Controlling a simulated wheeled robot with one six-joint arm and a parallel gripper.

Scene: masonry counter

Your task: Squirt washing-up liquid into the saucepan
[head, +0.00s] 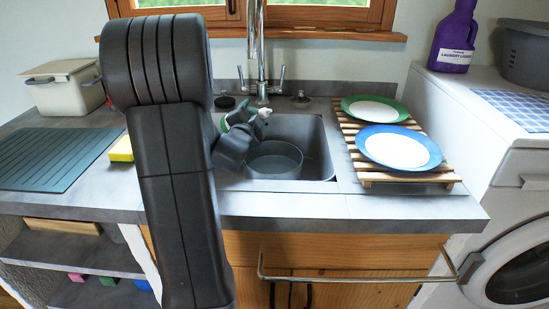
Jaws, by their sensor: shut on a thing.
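The saucepan (274,166) is a grey round pan standing in the sink, with its open top facing up and its inside showing. My gripper (243,128) is over the sink, above and to the left of the saucepan. It is shut on the washing-up liquid bottle (263,112), of which only a white tip and some green show. The bottle looks tilted, with its white tip toward the right. My arm and gripper hide most of the bottle and the left part of the sink. I cannot see any liquid coming out.
A tall tap (262,60) stands behind the sink. A wooden rack (373,172) with two plates is to the right. A yellow sponge (121,149), a ribbed dark mat (50,158) and a lidded bin (62,90) are to the left. A purple laundry bottle (455,35) stands on the washing machine.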

